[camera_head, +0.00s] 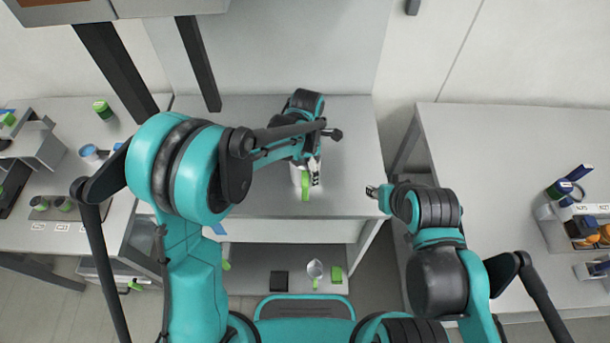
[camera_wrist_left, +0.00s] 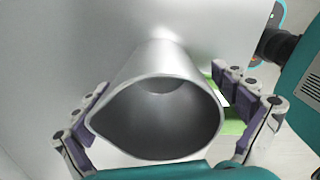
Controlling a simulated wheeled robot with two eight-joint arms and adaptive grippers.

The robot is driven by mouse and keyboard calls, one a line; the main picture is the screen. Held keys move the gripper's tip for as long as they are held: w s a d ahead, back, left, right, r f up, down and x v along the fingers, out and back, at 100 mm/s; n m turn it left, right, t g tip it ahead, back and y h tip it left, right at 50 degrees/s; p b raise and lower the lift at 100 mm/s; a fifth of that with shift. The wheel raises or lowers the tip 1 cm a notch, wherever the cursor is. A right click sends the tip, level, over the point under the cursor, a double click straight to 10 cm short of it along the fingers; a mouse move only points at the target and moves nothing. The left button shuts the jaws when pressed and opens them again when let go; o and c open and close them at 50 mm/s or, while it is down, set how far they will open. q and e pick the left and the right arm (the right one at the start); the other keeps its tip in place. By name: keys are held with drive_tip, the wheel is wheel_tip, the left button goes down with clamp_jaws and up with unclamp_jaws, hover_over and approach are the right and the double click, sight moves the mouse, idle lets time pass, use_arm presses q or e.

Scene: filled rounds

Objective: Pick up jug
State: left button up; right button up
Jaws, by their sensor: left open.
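A silver metal jug (camera_head: 296,176) with a green handle (camera_head: 305,187) stands on the grey middle table, mostly hidden behind my left arm. In the left wrist view the jug's open, empty mouth (camera_wrist_left: 160,125) faces the camera, with a bit of green at its right. My left gripper (camera_head: 313,171) is at the jug. In the left wrist view its open fingers (camera_wrist_left: 160,92) stand on either side of the jug; the left finger is very close to the wall, but contact is unclear. My right gripper (camera_head: 372,191) is at the table's right edge, away from the jug; its opening is too small to judge.
Another metal vessel (camera_head: 314,268) with a green handle stands on the lower shelf, between a black box (camera_head: 279,281) and a green block (camera_head: 337,274). The middle table (camera_head: 350,135) is mostly clear. Side tables (camera_head: 510,160) hold bottles, bins and cups.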

use_arm(q)
drive_tip(key=shift+f, duration=0.4)
drive_tip(key=c, duration=1.4)
drive_tip(key=shift+r, duration=0.1)
